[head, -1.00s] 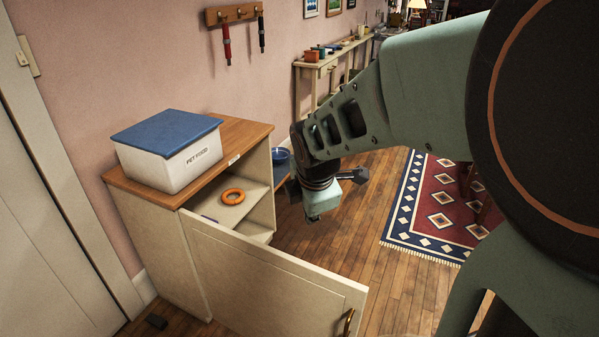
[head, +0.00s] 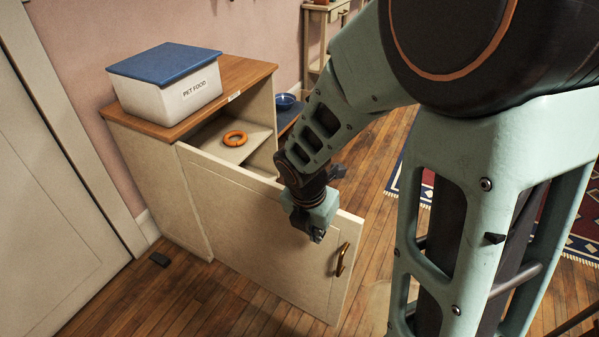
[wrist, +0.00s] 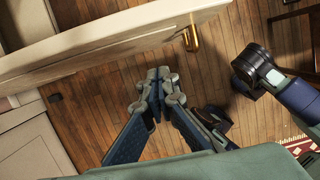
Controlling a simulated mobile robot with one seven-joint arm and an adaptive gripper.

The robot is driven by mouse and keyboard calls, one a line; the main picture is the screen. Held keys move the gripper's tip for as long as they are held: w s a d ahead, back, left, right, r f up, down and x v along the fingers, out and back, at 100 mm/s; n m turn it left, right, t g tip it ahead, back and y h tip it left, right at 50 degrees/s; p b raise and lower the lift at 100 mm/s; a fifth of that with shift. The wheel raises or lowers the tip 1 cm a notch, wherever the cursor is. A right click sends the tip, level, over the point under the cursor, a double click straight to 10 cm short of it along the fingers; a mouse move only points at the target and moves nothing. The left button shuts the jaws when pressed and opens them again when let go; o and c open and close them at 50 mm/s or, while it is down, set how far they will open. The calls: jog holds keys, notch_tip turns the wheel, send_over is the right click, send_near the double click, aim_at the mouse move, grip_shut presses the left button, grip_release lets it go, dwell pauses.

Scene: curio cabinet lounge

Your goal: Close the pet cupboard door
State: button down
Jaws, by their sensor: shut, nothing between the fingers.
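The pet cupboard (head: 160,190) stands against the pink wall at the left of the head view. Its cream door (head: 240,215) is hinged at the left and stands wide open, swung out over the floor. The brass handle (head: 342,259) is on the door face turned toward me, near its free edge. My gripper (head: 318,238) is shut and empty, pointing down in front of that face, left of the handle. In the wrist view the closed fingertips (wrist: 157,72) lie beside the door (wrist: 110,45), close to the handle (wrist: 190,38). I cannot tell whether they touch the door.
A pet food box (head: 170,85) with a blue lid sits on the cupboard top. An orange ring (head: 235,138) lies on a shelf inside. A small dark block (head: 159,260) lies on the wooden floor.

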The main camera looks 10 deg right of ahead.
jog(key=shift+w+d, duration=0.65)
jog(key=shift+w, duration=0.15)
jog(key=shift+w+d, duration=0.6)
jog(key=shift+w, duration=0.2)
